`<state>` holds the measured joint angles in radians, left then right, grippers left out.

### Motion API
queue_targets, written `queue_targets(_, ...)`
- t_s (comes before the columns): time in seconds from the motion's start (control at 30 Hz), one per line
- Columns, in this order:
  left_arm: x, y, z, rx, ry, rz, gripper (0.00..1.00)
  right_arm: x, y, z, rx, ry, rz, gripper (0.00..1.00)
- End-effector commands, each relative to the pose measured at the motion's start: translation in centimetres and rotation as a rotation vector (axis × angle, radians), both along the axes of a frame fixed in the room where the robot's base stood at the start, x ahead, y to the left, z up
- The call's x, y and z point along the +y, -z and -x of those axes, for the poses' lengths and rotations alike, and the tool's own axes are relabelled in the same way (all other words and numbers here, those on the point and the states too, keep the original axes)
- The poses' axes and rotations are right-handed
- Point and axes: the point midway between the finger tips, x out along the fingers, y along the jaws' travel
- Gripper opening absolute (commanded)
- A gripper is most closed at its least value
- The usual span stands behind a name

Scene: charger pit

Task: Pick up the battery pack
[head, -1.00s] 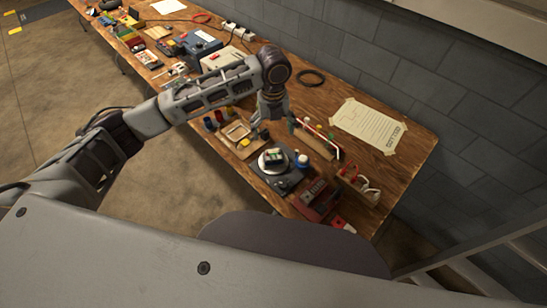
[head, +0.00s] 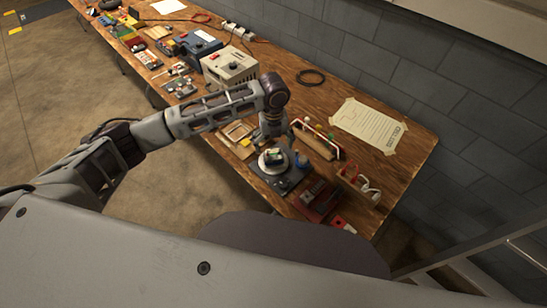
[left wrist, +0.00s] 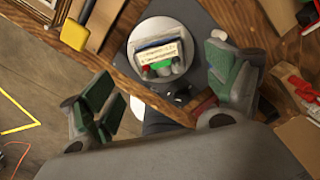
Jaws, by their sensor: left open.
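The battery pack (head: 273,156), a small block with a pale label and green parts, sits on the round plate (head: 262,166) of a dark scale-like device (head: 290,180) on the bench. In the left wrist view the pack (left wrist: 158,52) lies on the round pale plate (left wrist: 178,28), between and beyond the finger pads. My left gripper (head: 272,138) points down above the pack; in the wrist view its green-padded fingers (left wrist: 166,88) are spread apart with nothing between them. The gripper's lower part partly overlaps the pack's surroundings in the head view. My right gripper is not in view.
A wooden rack with a red-and-white rod (head: 318,140) stands right of the plate. A red box (head: 318,199) and a wooden holder (head: 358,186) are nearer the bench's end. A wooden tray (head: 238,131) lies to the left. A taped paper (head: 368,127) lies at the back.

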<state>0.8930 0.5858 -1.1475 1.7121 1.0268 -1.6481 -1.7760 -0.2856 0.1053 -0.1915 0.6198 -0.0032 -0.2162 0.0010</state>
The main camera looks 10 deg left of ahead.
Motion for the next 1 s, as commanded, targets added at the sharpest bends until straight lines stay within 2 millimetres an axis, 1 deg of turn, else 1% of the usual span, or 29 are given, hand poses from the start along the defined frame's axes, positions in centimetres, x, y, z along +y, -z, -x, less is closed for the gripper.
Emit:
queue_targets(0.1,0.0,0.9,0.0,0.000,-0.001,-0.001,0.88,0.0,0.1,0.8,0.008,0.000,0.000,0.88)
queue_targets(0.27,0.0,1.2,0.0,-0.001,0.000,0.000,0.88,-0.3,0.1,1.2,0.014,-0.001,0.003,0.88)
queue_targets(0.47,0.0,1.2,0.0,-0.001,0.000,0.000,0.88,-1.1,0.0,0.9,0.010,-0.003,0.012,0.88)
queue_targets(0.63,0.0,1.6,0.1,0.000,0.000,0.000,0.88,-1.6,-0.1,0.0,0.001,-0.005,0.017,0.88)
queue_targets(0.83,-0.1,3.5,0.4,0.003,0.000,-0.001,0.88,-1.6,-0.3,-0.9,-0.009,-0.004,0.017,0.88)
queue_targets(1.0,-0.1,5.3,0.5,0.000,0.000,-0.001,0.88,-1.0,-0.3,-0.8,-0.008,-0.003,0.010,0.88)
